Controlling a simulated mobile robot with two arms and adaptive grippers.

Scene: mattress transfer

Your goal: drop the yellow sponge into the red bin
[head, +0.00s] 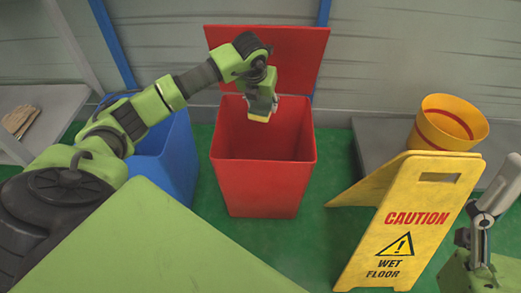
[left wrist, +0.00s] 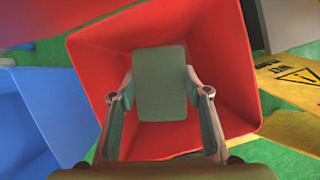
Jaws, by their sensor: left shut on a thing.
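The red bin (head: 262,190) stands on the green floor with its lid (head: 290,55) raised behind its opening. My left gripper (head: 263,108) is above the opening, shut on the yellow sponge (head: 259,119). Only a pale yellow edge of the sponge shows in the head view. In the left wrist view the sponge (left wrist: 160,80) shows a grey-green face between the two fingers, with the red bin's inside (left wrist: 95,60) around and beyond it. My right gripper (head: 480,240) is at the lower right edge, partly cut off, with no object visible in it.
A blue bin (head: 178,160) stands to the left of the red bin, partly behind my left arm. A yellow wet-floor sign (head: 410,215) stands to the right. A yellow bucket (head: 447,122) sits on a grey surface behind the sign. A grey bench (head: 50,105) is at the left.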

